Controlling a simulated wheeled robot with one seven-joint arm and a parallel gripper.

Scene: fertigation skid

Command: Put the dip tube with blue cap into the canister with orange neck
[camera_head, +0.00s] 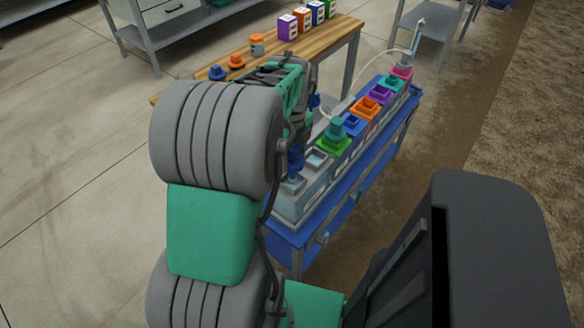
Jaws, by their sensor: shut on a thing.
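My gripper (300,142) is mostly hidden behind my own arm, at the near end of the blue stand. It is shut on what looks like the dip tube with blue cap (296,160). That blue cap shows just above the nearest canister, which has a pale grey neck (292,184). I cannot tell whether its tube is inside this canister; the fingertips are not clear. The canister with orange neck (366,107) stands farther along the row, between a blue neck and a purple one. Its square opening looks empty.
The blue stand (345,194) carries a row of canisters; a teal-capped part (337,129) sits on the green-necked one (333,145). Floor at left is clear.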

